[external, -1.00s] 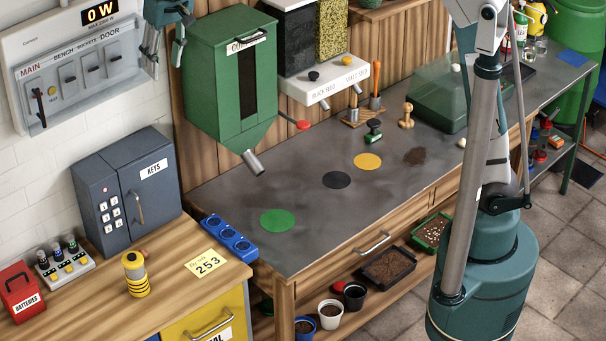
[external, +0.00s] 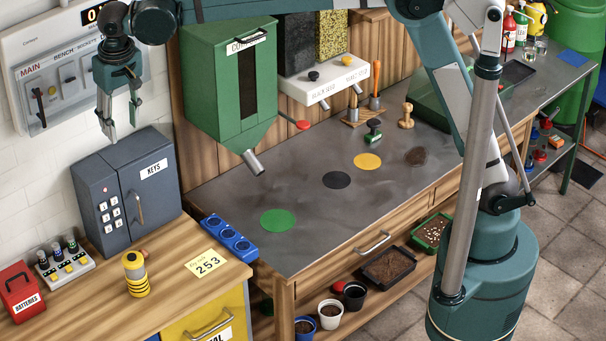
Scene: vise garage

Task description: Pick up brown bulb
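My gripper (external: 123,128) hangs at the upper left, fingers pointing down and apart, with nothing between them. No object is clearly a brown bulb. A dark brown patch (external: 416,156) lies on the grey bench and looks like loose soil.
The grey key safe (external: 125,190) stands below my gripper. The green hopper (external: 228,85) hangs to its right. A row of blue sockets (external: 228,239), a red battery box (external: 20,291) and a rack of vials (external: 65,265) are near the lantern. The grey bench (external: 310,225) is mostly clear.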

